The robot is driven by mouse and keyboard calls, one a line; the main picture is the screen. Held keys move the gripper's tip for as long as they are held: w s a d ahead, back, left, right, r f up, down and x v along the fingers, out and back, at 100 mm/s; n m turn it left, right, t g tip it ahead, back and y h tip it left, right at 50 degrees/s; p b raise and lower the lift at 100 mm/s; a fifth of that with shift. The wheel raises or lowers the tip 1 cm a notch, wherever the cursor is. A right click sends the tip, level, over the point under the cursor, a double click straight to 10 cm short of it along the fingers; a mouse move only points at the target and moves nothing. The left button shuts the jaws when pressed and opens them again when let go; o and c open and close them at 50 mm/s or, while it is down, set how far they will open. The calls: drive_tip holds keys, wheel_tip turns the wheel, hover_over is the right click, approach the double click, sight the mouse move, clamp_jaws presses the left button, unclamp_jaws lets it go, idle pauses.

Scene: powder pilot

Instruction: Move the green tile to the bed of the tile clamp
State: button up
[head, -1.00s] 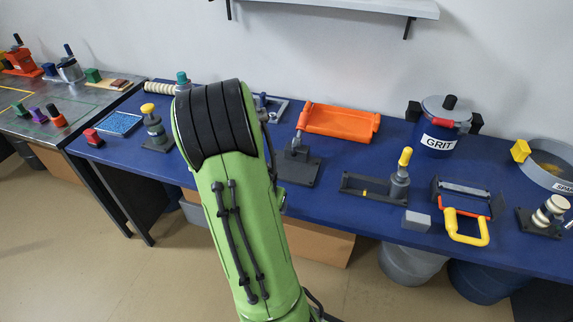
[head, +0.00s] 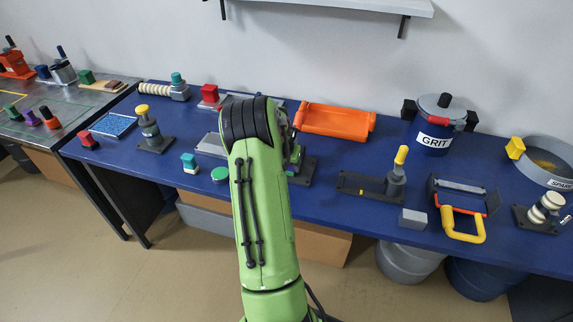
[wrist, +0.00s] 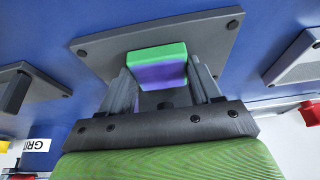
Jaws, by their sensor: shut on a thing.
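In the wrist view my gripper (wrist: 162,78) is shut on the green tile (wrist: 157,51), a small block with a green edge and a purple-looking face. The tile sits between both fingers, over a dark grey bolted base plate (wrist: 95,45). I cannot tell whether it touches the plate. This seems to be the dark base (head: 304,172) with a grey upright just right of my arm in the head view, likely the tile clamp.
A dark fixture with a yellow-knobbed lever (head: 401,156) stands to the right, and an orange tray (head: 335,122) behind.

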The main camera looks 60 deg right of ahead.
drive_tip(key=o, duration=0.7)
drive_tip(key=shift+f, duration=0.2)
drive_tip(key=o, duration=0.5)
drive_tip(key=shift+r, duration=0.1)
